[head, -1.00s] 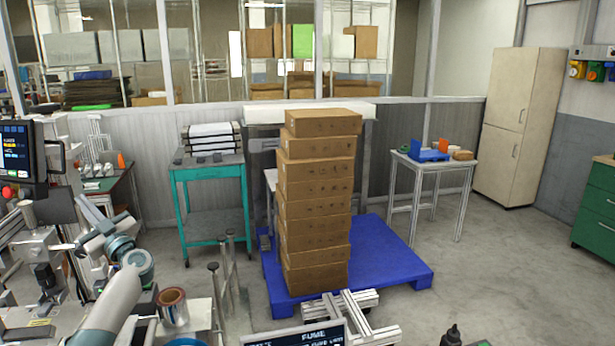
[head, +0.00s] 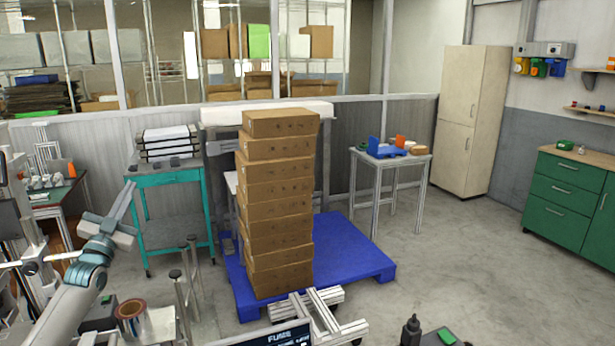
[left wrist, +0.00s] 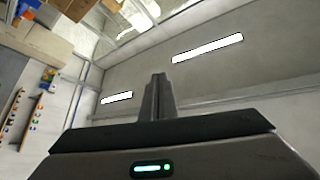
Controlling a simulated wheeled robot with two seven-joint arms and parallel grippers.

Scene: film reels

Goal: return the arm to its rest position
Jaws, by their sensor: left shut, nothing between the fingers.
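My left arm comes in from the left in the head view. Its gripper (head: 127,190) is shut and empty, raised in open air with its fingers pointing up. In the left wrist view the closed fingers (left wrist: 157,97) stand together against the ceiling and wall, with nothing between them. A copper-brown film reel (head: 131,310) sits below and to the right of the arm, clear of the gripper. My right gripper is not in view.
A tall stack of cardboard boxes (head: 278,190) stands on a blue pallet (head: 355,255). A teal cart (head: 170,178) is behind the gripper. Metal posts (head: 185,280) rise near the reel. A small table (head: 390,157) and green drawers (head: 565,200) are at right, with open floor between.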

